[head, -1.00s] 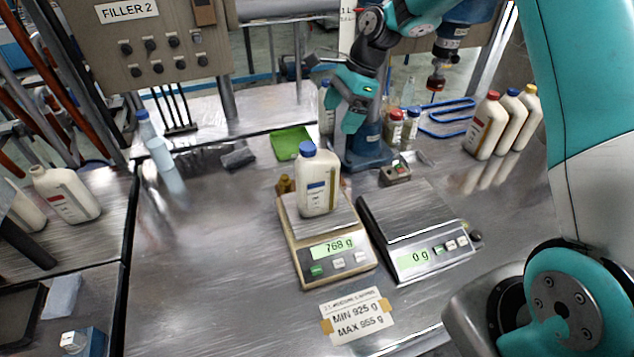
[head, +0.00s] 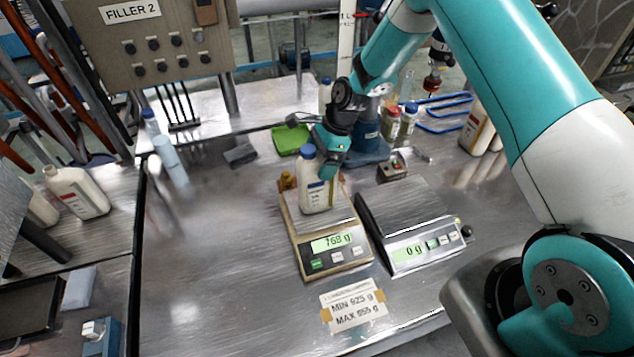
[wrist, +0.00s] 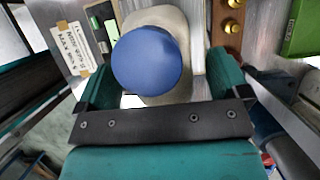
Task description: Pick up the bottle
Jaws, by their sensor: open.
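The white bottle (head: 315,195) with a blue cap stands upright on the left scale (head: 343,263), whose display reads 768 g. My gripper (head: 325,158) is at the bottle's upper part, reaching in from behind and the right. In the wrist view, the bottle's round blue cap (wrist: 148,58) lies between the two teal fingers of my gripper (wrist: 160,75). The jaws are open, with one finger on each side of the bottle. The fingers hide part of the bottle's upper right side in the head view.
The right scale (head: 405,215) is empty and reads 0 g. A label card (head: 352,304) lies in front. A green tray (head: 288,140), small bottles (head: 391,122) and a blue wire rack (head: 440,112) are behind. The table to the left is mostly clear.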

